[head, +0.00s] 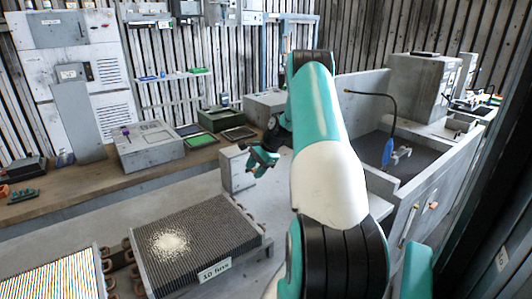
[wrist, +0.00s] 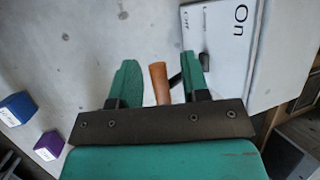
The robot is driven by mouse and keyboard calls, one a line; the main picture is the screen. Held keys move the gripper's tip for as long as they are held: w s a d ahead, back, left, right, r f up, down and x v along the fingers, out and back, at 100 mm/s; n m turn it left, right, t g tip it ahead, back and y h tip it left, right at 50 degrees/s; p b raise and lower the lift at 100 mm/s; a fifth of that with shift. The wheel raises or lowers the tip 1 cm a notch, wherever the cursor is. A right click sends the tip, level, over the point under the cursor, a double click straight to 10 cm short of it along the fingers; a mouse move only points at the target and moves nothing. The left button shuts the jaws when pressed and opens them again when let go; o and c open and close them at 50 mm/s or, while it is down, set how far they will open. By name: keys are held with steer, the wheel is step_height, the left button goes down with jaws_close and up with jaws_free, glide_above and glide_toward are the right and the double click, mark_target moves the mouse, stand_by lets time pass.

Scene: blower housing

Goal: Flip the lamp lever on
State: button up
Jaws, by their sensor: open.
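In the wrist view, a pale box face marked "On" (wrist: 215,45) shows at upper right, with smaller blurred lettering beside it. A short dark stub (wrist: 204,62) is by the right finger, and a dark bar shows left of that finger; I cannot tell whether they are one lever. An orange-brown rod (wrist: 160,82) stands between the fingers, with gaps on both sides. My gripper (wrist: 160,75) is open and holds nothing. In the head view, my gripper (head: 263,160) is near a small grey box (head: 238,170); its lever cannot be made out there.
A finned block (head: 195,245) with a pale powdery patch lies in front on the bench. A larger grey box (head: 150,148) stands at left, and a walled bay (head: 375,148) with a blue-handled cable at right. The wrist view shows a blue block (wrist: 17,108) and a purple block (wrist: 48,146).

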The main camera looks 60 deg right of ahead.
steer(key=b+v, duration=0.1)
steer(key=v, duration=1.5)
steer(key=shift+s, duration=0.3)
steer(key=shift+d, duration=0.1)
